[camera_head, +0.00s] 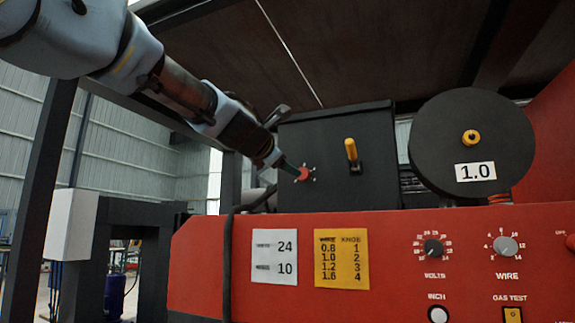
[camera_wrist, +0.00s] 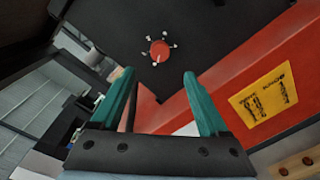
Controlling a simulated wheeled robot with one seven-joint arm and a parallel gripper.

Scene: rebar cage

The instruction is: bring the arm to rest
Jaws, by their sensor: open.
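My arm (camera_head: 185,88) reaches in from the upper left in the head view. My gripper (camera_head: 290,168) is at its end, in front of the dark box (camera_head: 330,130) and near a small red knob (camera_head: 304,174) with several pale pins around it. In the wrist view the two green fingers of my gripper (camera_wrist: 158,82) stand apart with nothing between them. The red knob also shows in the wrist view (camera_wrist: 159,51), ahead of the fingertips and apart from them.
A red panel (camera_head: 400,225) carries a white card (camera_head: 274,257), a yellow card (camera_head: 341,258) and dials. A yellow-handled lever (camera_head: 351,150) and a black spool (camera_head: 440,135) marked 1.0 stand right of my gripper. A dark post (camera_head: 45,165) stands at left.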

